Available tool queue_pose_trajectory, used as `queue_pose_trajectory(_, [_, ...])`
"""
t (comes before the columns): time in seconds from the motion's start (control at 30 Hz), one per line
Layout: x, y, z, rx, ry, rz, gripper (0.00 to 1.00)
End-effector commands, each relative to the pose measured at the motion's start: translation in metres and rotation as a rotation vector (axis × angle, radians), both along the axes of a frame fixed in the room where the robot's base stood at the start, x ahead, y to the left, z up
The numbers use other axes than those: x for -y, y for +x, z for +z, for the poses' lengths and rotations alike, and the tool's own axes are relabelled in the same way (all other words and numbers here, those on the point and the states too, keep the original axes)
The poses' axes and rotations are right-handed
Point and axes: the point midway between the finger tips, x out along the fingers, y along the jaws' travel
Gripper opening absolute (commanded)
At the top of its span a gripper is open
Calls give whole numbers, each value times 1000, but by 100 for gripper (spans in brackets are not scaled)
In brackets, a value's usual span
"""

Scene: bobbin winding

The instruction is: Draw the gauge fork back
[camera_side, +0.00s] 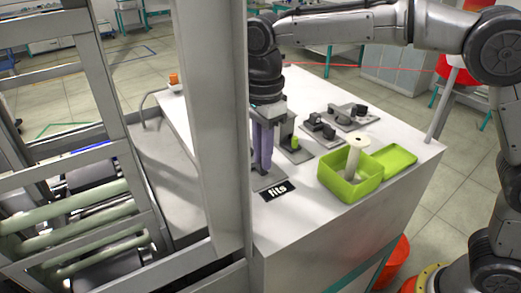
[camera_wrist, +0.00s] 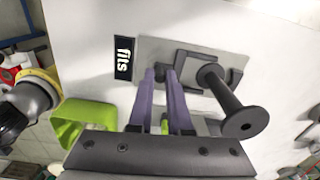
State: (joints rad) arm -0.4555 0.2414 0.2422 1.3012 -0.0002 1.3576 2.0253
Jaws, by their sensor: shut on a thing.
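My gripper (camera_wrist: 160,76) has two long purple fingers, pointing down at a grey plate (camera_wrist: 150,48) in the wrist view. Its tips are closed on a small dark knob at the near end of what looks like the grey gauge fork (camera_wrist: 185,62). The fork reaches toward a dark grey bobbin (camera_wrist: 232,102); whether it touches the bobbin I cannot tell. In the side view my gripper (camera_side: 262,168) stands upright over the plate, hiding most of the fork.
Dark fixtures (camera_side: 345,115) stand farther back. A grey post (camera_side: 212,120) is left of my gripper. The white bench top is bare at its front edge.

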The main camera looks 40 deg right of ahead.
Motion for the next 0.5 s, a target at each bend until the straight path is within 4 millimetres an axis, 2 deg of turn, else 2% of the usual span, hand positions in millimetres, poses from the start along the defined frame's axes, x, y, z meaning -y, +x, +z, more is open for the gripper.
queue_pose_trajectory(0.5, [-1,-6,1,2,1,0,0])
